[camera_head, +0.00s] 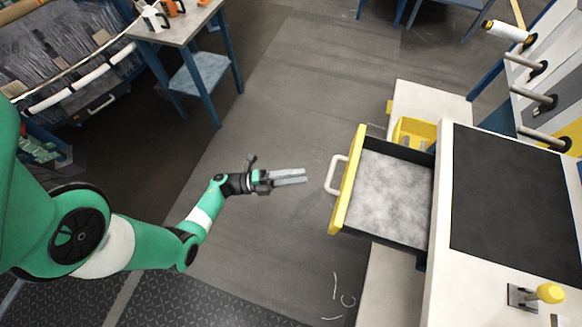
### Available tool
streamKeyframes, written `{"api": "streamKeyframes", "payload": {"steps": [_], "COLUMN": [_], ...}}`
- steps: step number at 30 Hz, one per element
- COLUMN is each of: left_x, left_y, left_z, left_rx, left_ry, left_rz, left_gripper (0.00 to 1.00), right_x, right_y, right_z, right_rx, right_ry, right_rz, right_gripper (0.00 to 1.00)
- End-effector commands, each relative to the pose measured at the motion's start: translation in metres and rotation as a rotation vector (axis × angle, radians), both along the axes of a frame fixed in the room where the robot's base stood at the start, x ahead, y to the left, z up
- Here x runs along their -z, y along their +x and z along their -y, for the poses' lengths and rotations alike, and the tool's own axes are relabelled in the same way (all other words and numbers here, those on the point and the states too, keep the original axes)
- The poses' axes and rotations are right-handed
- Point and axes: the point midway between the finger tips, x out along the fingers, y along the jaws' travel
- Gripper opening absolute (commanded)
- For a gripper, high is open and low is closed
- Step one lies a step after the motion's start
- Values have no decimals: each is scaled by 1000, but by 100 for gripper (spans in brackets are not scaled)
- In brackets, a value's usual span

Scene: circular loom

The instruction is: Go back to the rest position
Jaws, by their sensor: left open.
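My left gripper (289,177) is at the end of the green and white left arm, near the middle of the head view. Its two grey fingers point right, toward the drawer handle, and nothing is between them. The gripper is apart from the white handle (333,181) of the yellow-fronted drawer (350,190), a short way to its left. The drawer is pulled out and its grey speckled inside shows. My right gripper is not in this view.
The drawer juts from a white workbench (437,290) with a black top panel (515,200). A yellow bin (414,131) sits behind it. A yellow-knobbed lever (549,293) stands front right. A small table (178,30) is back left, beside the loom (60,60). Grey floor (280,90) is clear.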

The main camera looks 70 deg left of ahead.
Motion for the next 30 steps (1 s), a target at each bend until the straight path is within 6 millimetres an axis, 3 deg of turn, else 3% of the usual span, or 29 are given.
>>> {"api": "streamKeyframes", "payload": {"steps": [6, 24, 26, 29, 30], "left_x": [3, 1, -8, -48, -72], "left_y": [-16, -14, -8, 23, 37], "left_z": [-5, 0, 9, 28, 37], "left_rx": [0, 17, 58, 184, 235], "left_ry": [-1, 0, 10, 83, 129], "left_rz": [0, 0, 8, 66, 110], "left_gripper": [50, 50, 50, 50, 50], "right_x": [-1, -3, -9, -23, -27], "right_y": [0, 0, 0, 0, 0], "right_z": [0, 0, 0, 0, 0], "right_rx": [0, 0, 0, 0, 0], "right_ry": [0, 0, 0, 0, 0], "right_rz": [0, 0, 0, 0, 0], "right_gripper": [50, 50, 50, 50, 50]}}
